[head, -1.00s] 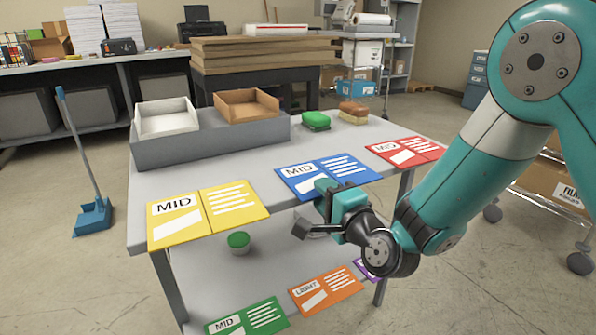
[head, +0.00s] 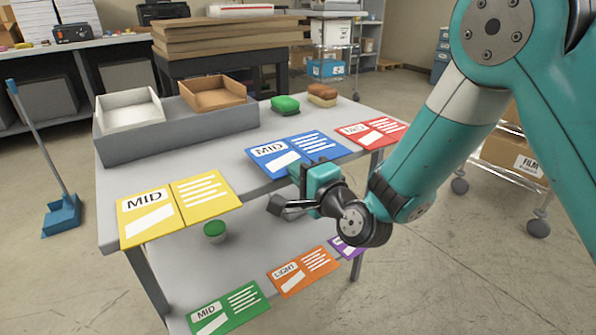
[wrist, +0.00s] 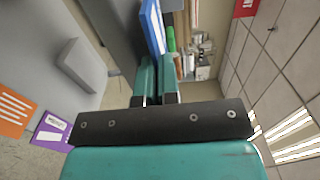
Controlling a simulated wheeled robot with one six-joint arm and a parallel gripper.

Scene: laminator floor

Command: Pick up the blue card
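The blue card (head: 298,148) lies near the front edge of the grey upper shelf, between a yellow card (head: 180,207) and a red card (head: 370,132), its near edge towards me. My gripper (head: 312,172) is at that near edge, over its right half. In the wrist view, the two teal fingers (wrist: 158,75) are close together. The blue card (wrist: 153,28) shows nearly edge-on and runs into the narrow gap between the fingertips, so they appear shut on it. The contact itself is partly hidden.
A white tray (head: 130,110) and a brown tray (head: 214,93) stand on a raised ledge behind. Green (head: 285,104) and brown (head: 322,95) sponges lie beyond the blue card. The lower shelf holds green (head: 230,306), orange (head: 303,270) and purple cards (head: 347,246).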

